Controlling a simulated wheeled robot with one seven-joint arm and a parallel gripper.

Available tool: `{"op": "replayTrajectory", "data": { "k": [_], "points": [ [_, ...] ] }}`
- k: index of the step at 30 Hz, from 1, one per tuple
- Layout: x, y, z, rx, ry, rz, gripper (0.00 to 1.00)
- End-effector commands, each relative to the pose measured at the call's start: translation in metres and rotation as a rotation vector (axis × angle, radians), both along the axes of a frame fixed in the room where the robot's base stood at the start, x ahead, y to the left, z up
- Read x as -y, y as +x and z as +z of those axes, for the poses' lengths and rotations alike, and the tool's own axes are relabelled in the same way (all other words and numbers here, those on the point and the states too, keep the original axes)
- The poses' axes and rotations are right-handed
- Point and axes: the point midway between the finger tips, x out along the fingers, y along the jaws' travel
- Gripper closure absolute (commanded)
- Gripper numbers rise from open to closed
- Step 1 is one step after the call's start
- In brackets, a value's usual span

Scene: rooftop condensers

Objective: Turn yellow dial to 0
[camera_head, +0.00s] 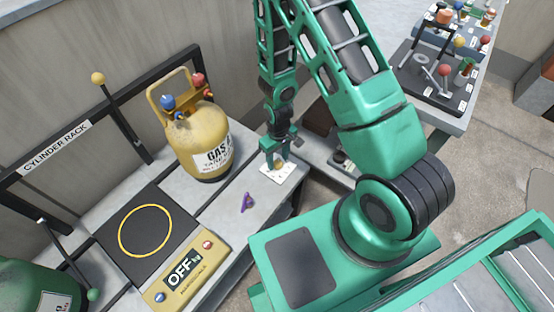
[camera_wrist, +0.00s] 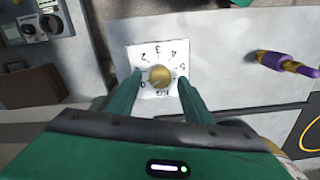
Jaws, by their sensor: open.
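The yellow dial (camera_wrist: 160,76) is a round brass-coloured knob on a white plate (camera_wrist: 143,52) with printed numbers, which appear upside down in the wrist view. The 0 is at the plate's left side, near the left finger. My gripper (camera_wrist: 160,82) is open, with one green finger on each side of the dial. I cannot tell whether the fingers touch it, or which number the dial points at. In the head view my gripper (camera_head: 276,152) is over the white plate (camera_head: 277,175) and largely hides the dial.
A yellow gas cylinder (camera_head: 203,140) stands left of my gripper. A purple item (camera_head: 247,202) lies near the plate. A scale (camera_head: 145,232) reading OFF and a cylinder rack (camera_head: 55,145) are further left. A brown case (camera_wrist: 35,98) shows in the wrist view.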

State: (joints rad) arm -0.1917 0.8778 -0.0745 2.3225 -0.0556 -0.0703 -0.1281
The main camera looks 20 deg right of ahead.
Motion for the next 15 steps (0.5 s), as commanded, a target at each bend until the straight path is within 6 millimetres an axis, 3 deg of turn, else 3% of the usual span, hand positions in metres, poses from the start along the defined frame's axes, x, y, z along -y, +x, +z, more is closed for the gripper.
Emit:
{"op": "replayTrajectory", "data": {
  "k": [15],
  "points": [
    [0.0,0.001,0.075,0.003,0.001,0.0,0.54]
  ]
}}
